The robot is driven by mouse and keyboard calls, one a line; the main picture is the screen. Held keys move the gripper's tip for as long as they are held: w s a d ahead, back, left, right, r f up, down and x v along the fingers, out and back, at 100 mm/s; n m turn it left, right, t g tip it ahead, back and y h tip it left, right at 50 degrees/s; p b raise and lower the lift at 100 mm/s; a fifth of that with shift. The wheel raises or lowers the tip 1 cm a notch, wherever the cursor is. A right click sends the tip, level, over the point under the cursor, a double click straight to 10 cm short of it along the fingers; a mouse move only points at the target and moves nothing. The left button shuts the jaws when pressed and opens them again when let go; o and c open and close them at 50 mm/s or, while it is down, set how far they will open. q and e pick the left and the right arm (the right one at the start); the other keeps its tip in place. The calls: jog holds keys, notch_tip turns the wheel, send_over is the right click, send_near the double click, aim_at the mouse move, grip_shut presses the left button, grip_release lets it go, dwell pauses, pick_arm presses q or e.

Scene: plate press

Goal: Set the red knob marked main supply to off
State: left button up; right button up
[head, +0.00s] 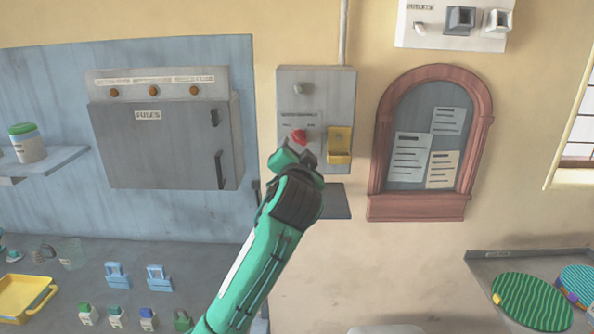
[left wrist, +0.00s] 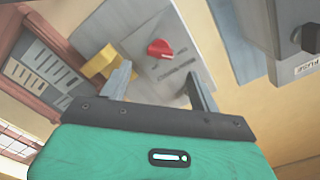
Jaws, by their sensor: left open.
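The red knob (head: 299,136) sits on a grey panel (head: 289,76) on the wall, with small lettering above it that is too small to read fully. In the left wrist view the red knob (left wrist: 160,49) shows between and beyond the fingers, apart from them. My left gripper (head: 293,156) is in front of the panel just below the knob; in the left wrist view the gripper (left wrist: 157,84) is open and empty. It hides the lower part of the panel in the head view. My right gripper is not in view.
A yellow latch piece (head: 340,142) sits on the panel right of the knob. A grey fuse box (head: 160,140) is on the wall to the left. An arched notice board (head: 430,140) hangs to the right. A bench (head: 215,262) with small items lies below left.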

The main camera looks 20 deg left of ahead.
pick_arm(q)
jog(key=shift+b+v, duration=0.3)
jog(key=shift+v, duration=2.25)
